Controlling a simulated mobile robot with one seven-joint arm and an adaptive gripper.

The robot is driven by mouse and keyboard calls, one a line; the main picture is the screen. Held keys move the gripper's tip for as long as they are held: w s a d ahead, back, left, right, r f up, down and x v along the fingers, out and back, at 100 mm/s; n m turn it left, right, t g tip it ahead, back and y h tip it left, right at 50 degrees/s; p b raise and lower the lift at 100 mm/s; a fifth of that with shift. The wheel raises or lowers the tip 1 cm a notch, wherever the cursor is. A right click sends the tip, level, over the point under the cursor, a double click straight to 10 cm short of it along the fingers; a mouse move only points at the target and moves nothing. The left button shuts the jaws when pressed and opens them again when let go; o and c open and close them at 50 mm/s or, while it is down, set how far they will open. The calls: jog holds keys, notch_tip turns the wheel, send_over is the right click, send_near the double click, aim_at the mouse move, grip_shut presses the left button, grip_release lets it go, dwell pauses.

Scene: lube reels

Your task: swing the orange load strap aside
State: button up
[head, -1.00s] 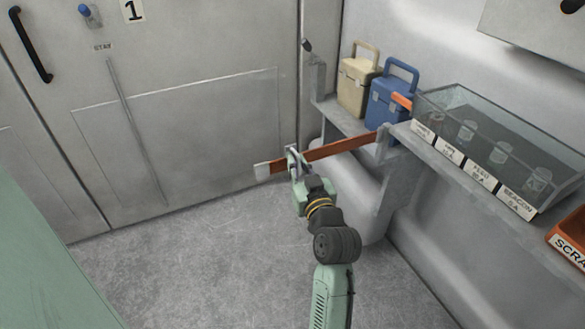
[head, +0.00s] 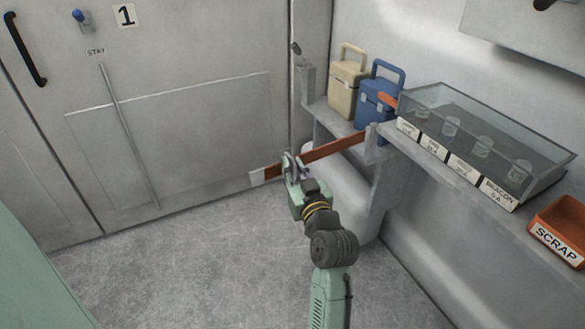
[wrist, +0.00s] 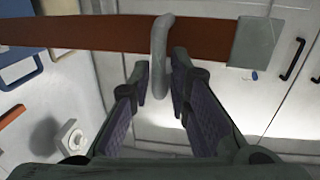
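The orange load strap (head: 330,151) runs straight from a grey post at the shelf's front to a pale end piece (head: 258,177) in front of the door. In the wrist view the strap (wrist: 90,34) crosses the top, with the grey end piece (wrist: 257,43) at right. A grey bar-like handle (wrist: 160,42) stands out from the strap. My gripper (head: 291,163) is at the strap near its free end. The far side of the handle is hidden.
A cream case (head: 347,88) and a blue case (head: 375,103) stand on the shelf behind the strap. A glass-sided labelled tray (head: 480,140) and an orange scrap bin (head: 560,225) sit to the right. The floor (head: 190,265) left of my arm is clear.

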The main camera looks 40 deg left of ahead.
jog(key=shift+o, duration=0.2)
jog(key=shift+w+d, duration=0.2)
jog(key=shift+d, duration=0.2)
jog(key=v, duration=0.7)
jog(key=shift+s, duration=0.25)
